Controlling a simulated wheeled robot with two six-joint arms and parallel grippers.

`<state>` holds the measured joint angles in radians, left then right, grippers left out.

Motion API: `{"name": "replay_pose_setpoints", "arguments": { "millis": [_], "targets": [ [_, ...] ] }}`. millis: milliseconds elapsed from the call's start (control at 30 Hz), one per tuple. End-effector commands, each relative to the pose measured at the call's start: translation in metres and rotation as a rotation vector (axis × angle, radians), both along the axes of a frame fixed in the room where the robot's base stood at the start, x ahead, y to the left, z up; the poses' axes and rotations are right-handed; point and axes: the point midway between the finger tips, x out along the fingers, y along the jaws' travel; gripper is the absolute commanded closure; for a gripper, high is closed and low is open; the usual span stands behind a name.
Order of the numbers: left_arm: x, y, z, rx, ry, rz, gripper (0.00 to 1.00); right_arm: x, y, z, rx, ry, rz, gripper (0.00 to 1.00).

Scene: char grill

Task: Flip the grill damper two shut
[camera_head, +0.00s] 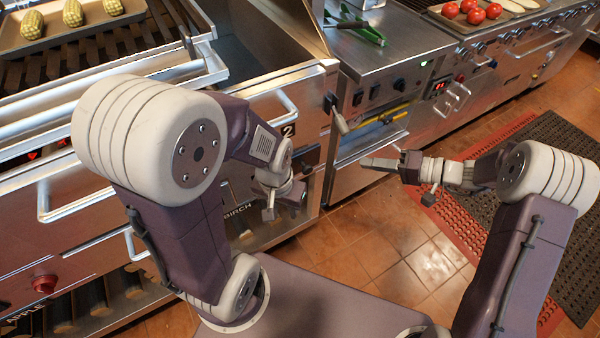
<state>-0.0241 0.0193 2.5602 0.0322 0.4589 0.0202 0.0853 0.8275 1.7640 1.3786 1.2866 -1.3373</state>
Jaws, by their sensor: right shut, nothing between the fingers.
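A black plate marked "2" (288,130) is on the steel front of the grill. Just right of it, at the grill's front corner, a small lever with a grey handle (341,123) hangs from a dark mount, tilted down to the right; it looks like damper two. My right gripper (368,162) is shut and empty, pointing left, below and right of the lever and apart from it. My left gripper (298,194) is low in front of the grill, below the plate; its fingers are small and partly hidden, so I cannot tell their opening.
A bar handle (276,112) sticks out left of the plate. A tray with corn (60,42) lies on the grill at upper left. Tiled floor (385,235) is open between my arms.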

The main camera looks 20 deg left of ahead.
Motion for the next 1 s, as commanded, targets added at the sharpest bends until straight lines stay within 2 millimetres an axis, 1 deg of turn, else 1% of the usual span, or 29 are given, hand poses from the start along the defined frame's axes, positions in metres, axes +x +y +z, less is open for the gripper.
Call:
{"name": "replay_pose_setpoints", "arguments": {
  "millis": [33,67,400,467,533,667,900,1000],
  "targets": [
    [0.000,0.000,-0.010,0.000,-0.001,0.000,0.64,0.003,-0.001,-0.011,0.010,-0.001,-0.007,1.00],
    [0.000,0.000,-0.010,0.000,-0.001,0.000,0.64,0.004,-0.001,-0.012,0.014,-0.002,-0.010,1.00],
    [0.000,0.000,-0.008,0.000,-0.001,-0.001,0.64,0.005,-0.001,-0.010,0.018,-0.002,-0.014,1.00],
    [0.000,0.000,-0.008,0.000,-0.001,-0.001,0.64,0.005,0.001,-0.011,0.018,-0.002,-0.013,1.00],
    [0.000,0.000,-0.010,0.000,-0.001,-0.001,0.64,0.006,0.007,-0.014,0.017,-0.002,-0.011,1.00],
    [0.000,0.000,-0.013,0.000,-0.001,0.000,0.64,0.007,0.030,-0.023,0.018,-0.002,-0.009,1.00],
    [0.000,0.000,-0.020,0.000,-0.001,0.000,0.64,0.011,0.080,-0.041,0.018,-0.001,-0.009,1.00],
    [0.000,0.000,-0.023,0.000,-0.001,0.000,0.64,0.011,0.098,-0.047,0.018,-0.001,-0.009,1.00]
  ]
}}
